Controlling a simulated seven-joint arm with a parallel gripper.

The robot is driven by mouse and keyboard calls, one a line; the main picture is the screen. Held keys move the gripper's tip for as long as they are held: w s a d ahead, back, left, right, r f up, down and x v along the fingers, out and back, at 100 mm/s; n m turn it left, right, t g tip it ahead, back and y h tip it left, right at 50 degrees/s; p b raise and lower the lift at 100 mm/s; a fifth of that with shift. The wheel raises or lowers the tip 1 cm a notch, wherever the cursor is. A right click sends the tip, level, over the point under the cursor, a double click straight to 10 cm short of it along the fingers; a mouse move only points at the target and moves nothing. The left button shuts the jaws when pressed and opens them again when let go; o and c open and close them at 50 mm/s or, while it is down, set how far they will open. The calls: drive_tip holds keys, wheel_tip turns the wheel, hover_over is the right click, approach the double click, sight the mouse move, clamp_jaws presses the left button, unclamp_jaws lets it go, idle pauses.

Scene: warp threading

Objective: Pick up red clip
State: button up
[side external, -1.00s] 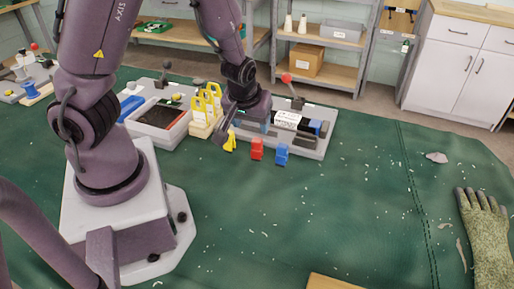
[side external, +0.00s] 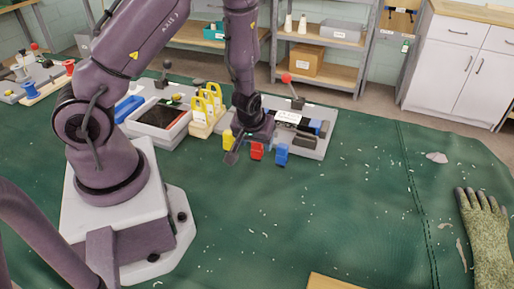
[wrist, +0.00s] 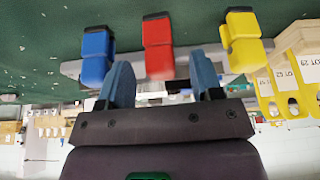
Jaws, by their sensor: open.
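The red clip (side external: 257,153) stands on the green mat, between the yellow clip (side external: 228,140) and the blue clip (side external: 281,155). My gripper (side external: 236,154) is low beside the red clip, partly in front of it. In the wrist view, the red clip (wrist: 158,45) lies just beyond the opening between the two blue fingers of my open gripper (wrist: 160,62). The blue clip (wrist: 97,52) is left of it, close to the left finger, and the yellow clip (wrist: 243,42) is right of the right finger. The gap between my fingers is empty.
A grey board (side external: 317,148) with a red-knobbed lever stands just behind the clips. A wooden holder with yellow pieces (side external: 205,118) and another grey tray (side external: 172,138) are to the left. The mat is open in front; a glove (side external: 488,240) lies far right.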

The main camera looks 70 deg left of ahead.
sight(258, 145)
drive_tip(key=x, duration=0.3)
drive_tip(key=shift+w+a+f, duration=0.1)
drive_tip(key=c, duration=1)
